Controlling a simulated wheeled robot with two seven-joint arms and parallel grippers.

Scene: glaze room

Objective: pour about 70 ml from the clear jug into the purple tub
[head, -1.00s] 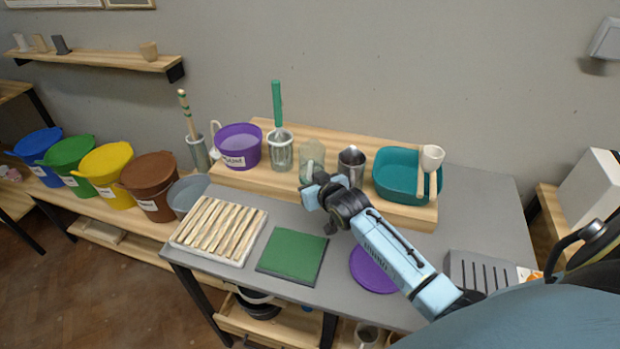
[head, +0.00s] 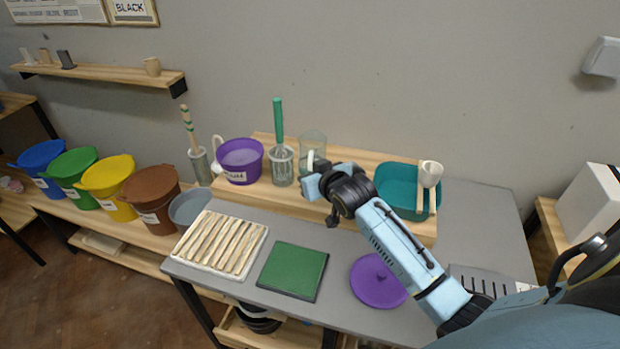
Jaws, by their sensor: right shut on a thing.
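The clear jug (head: 313,143) is upright, and my right gripper (head: 315,174) is shut on it. The jug appears raised above the wooden riser, right of the green-handled whisk. Its lower part is partly hidden by my gripper, and I cannot make out its liquid level. The purple tub (head: 239,174) stands at the left end of the riser. It has a white label and pale liquid inside. The jug is to the right of the tub and apart from it. My left gripper is not in view.
A green-handled whisk stands in a clear container (head: 282,168) between tub and jug. A teal basin (head: 400,190) is on the right of the riser (head: 290,195). A slatted rack (head: 222,243), green board (head: 293,271) and purple lid (head: 378,282) lie in front.

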